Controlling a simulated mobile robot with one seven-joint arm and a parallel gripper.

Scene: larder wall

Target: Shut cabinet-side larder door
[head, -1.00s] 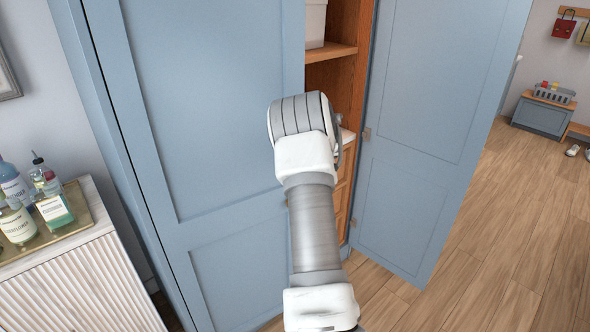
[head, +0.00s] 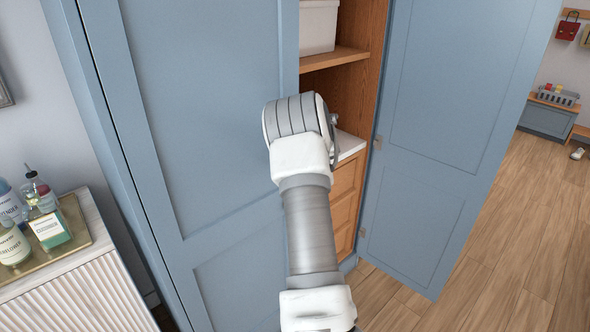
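The blue cabinet-side larder door (head: 205,150) fills the left half of the head view, beside the white ribbed cabinet (head: 85,280). Its right edge stands at the larder's opening, and I cannot tell how far it is from shut. The other blue larder door (head: 450,120) stands wide open on the right. My arm reaches up the middle of the view, in front of the cabinet-side door's right edge. My gripper is hidden beyond the arm's grey and white joint, so any contact with the door cannot be seen.
The larder's wooden shelf (head: 335,57) holds a white bin (head: 318,25), with wooden drawers (head: 345,195) below. Bottles (head: 45,220) stand on a tray (head: 85,238) on the white cabinet.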

